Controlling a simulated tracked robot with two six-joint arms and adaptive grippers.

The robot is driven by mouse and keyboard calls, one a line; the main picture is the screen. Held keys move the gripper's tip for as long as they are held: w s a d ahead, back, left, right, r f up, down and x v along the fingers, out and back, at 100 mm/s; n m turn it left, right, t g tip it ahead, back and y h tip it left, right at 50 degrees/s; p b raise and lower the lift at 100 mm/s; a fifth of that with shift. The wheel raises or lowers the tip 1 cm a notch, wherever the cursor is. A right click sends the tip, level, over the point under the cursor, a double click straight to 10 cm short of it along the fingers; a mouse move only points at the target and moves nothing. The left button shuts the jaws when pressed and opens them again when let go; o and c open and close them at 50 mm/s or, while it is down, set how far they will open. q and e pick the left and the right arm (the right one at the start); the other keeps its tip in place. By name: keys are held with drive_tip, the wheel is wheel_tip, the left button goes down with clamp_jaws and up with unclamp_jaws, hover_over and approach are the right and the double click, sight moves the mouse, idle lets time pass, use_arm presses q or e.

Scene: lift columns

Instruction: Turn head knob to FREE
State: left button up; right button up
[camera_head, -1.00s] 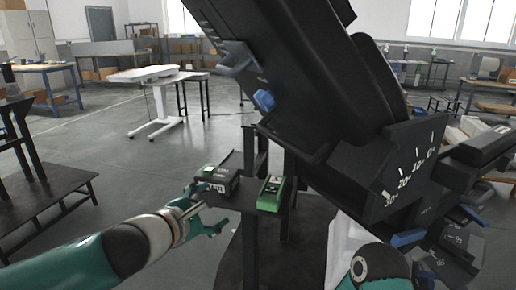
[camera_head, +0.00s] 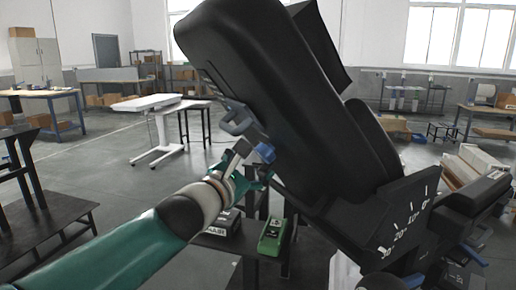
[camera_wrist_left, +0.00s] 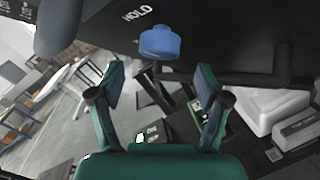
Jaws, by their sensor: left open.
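The blue head knob (camera_head: 265,152) sits on the underside of the tilted black headrest section (camera_head: 285,90). In the left wrist view the knob (camera_wrist_left: 160,43) is ahead of the fingers, beside white lettering that reads like HOLD; no FREE marking can be read. My left gripper (camera_head: 248,168) is raised close to the knob, open. In the left wrist view my left gripper (camera_wrist_left: 160,80) has its two fingers spread with nothing between them, and the knob lies beyond the gap. Whether a finger touches it cannot be told. My right gripper is out of view.
Below stand a dark box labelled CHAIR (camera_head: 222,225) and a green device (camera_head: 272,236). An angle scale (camera_head: 408,222) is at the right.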

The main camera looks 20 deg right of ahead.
sight(261, 156)
use_arm(q)
drive_tip(key=p+x, duration=0.2)
drive_tip(key=x, duration=0.2)
drive_tip(key=shift+w+d+r, duration=0.1)
drive_tip(key=shift+d+r, duration=0.05)
drive_tip(key=shift+w+d+p, duration=0.5)
drive_tip(key=shift+p, duration=0.05)
